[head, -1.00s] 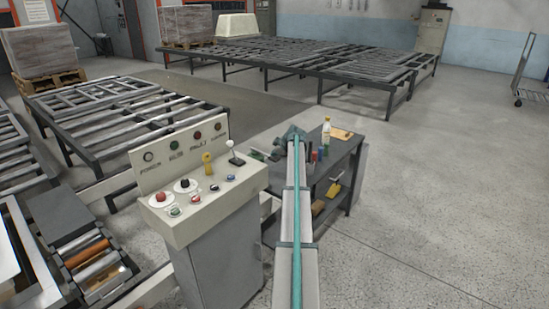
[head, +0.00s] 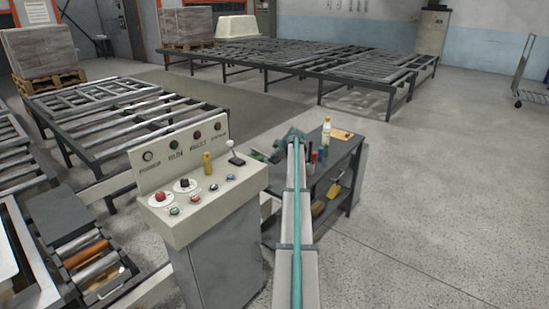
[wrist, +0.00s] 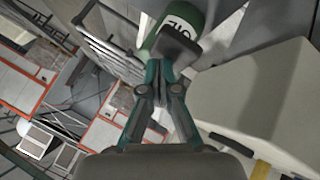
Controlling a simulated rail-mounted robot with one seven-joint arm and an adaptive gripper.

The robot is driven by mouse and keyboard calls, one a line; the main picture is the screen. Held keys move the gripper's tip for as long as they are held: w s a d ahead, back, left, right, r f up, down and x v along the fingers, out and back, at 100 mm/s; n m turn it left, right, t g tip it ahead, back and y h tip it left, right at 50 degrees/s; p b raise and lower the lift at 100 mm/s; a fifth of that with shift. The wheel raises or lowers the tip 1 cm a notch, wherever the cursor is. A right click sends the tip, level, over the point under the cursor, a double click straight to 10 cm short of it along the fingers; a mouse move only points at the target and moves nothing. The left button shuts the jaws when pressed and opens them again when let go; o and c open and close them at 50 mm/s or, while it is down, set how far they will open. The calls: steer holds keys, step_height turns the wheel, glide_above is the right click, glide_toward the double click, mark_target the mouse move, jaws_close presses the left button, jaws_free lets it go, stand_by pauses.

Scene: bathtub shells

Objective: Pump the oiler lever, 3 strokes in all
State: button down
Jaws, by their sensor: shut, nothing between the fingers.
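The oiler (wrist: 165,38) shows in the wrist view as a green cylinder with a white label reading OIL, at the top centre. A dark grey block (wrist: 180,46), seemingly its lever grip, crosses in front of it. My gripper (wrist: 163,70) is shut and empty, its fingertips at or just under the dark block. Whether they touch it I cannot tell. In the head view my arm hides most of this area; only a dark green shape (head: 291,134) shows at the arm's far end, and I cannot separate oiler from gripper.
A cream control console (head: 205,205) with knobs and buttons stands just left of my arm; its cream body (wrist: 260,90) fills the wrist view's right. A dark bench (head: 340,165) with bottles is to the right. Open floor (head: 450,200) lies farther right.

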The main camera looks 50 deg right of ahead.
steer(key=shift+f+b, duration=0.6)
steer(key=shift+f, duration=0.15)
stand_by(0.6)
steer(key=shift+r, duration=0.15)
stand_by(0.5)
steer(key=shift+r, duration=2.1)
steer(key=shift+r, duration=0.1)
step_height(320, 180, up, 5)
steer(key=shift+f+p, duration=0.1)
steer(key=shift+p, duration=0.4)
